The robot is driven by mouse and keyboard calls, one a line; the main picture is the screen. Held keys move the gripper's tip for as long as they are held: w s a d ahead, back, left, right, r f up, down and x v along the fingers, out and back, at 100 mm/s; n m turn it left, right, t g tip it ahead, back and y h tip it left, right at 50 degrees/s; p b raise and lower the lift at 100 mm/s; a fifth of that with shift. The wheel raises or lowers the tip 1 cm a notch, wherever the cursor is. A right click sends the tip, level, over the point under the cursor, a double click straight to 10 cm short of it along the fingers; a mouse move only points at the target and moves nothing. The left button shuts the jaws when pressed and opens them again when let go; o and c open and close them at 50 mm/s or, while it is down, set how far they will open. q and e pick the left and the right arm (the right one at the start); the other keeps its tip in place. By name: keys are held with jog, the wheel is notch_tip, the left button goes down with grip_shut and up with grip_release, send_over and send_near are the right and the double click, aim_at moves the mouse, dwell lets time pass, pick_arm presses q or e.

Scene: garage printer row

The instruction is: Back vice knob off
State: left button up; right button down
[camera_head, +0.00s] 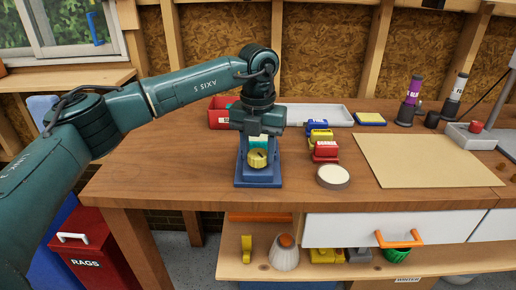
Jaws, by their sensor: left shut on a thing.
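The vice (258,179) is a small blue stand on the wooden bench, left of the middle. A round yellow knob (257,158) with a dark mark on its face shows at the front of it. My left gripper (258,143) points down from above, right at the knob, and is shut on it. The gripper's body hides the upper part of the vice, and the exact finger contact is hard to see. My right gripper is not in view.
Right of the vice stand red, yellow and blue blocks (325,151) and a round pale-topped disc (332,176). A red bin (221,112) and a grey tray (318,115) lie behind. A tan mat (428,160) covers the right. The bench front left is clear.

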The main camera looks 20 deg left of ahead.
aim_at(258, 153)
pick_arm(q)
jog(key=n, duration=0.5)
jog(key=shift+n, duration=0.3)
jog(key=n, duration=0.5)
jog(key=shift+n, duration=0.4)
jog(key=o, duration=1)
notch_tip(258, 153, up, 13)
jog(key=shift+r, duration=0.1)
